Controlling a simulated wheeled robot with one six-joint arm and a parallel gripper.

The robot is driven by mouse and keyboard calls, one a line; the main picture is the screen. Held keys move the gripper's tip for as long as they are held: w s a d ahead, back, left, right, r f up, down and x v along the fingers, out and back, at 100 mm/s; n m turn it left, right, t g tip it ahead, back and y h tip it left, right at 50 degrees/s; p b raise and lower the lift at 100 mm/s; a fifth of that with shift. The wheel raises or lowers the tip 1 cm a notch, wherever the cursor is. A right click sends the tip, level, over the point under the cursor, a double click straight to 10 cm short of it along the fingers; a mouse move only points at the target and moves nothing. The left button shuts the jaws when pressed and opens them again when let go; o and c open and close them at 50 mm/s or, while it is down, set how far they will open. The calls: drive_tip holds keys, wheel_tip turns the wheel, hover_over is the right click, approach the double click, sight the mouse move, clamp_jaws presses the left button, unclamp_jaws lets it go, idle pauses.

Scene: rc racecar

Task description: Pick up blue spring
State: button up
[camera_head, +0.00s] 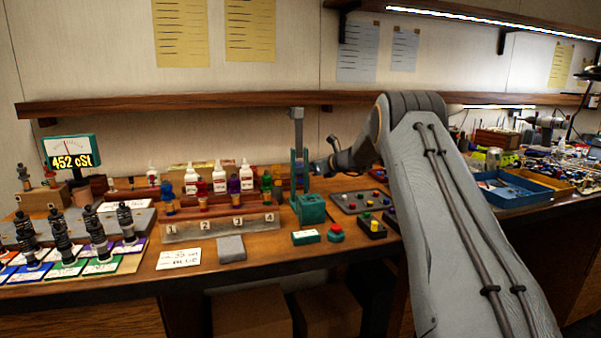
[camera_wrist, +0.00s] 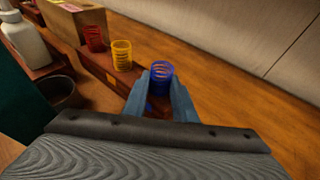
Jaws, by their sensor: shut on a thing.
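The blue spring (camera_wrist: 161,73) shows in the wrist view as an open dark blue coil. It stands upright between the two pale blue fingers of my gripper (camera_wrist: 162,92), which is shut on it. The fingers cover its lower part, so I cannot tell whether it still touches the wooden rack (camera_wrist: 103,66) below. In the head view, my gripper is mostly hidden behind the teal stand (camera_head: 301,178), and I cannot make out the spring.
A yellow spring (camera_wrist: 122,54) and a red spring (camera_wrist: 95,38) stand on the rack. A white bottle (camera_wrist: 26,42) and a dark round cup (camera_wrist: 60,92) are at the left. Open wooden surface lies right of the rack, before the wall.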

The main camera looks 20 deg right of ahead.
wheel_tip(320, 180, up, 15)
drive_tip(key=p, duration=0.2)
idle(0.8)
drive_tip(key=shift+f, duration=0.15)
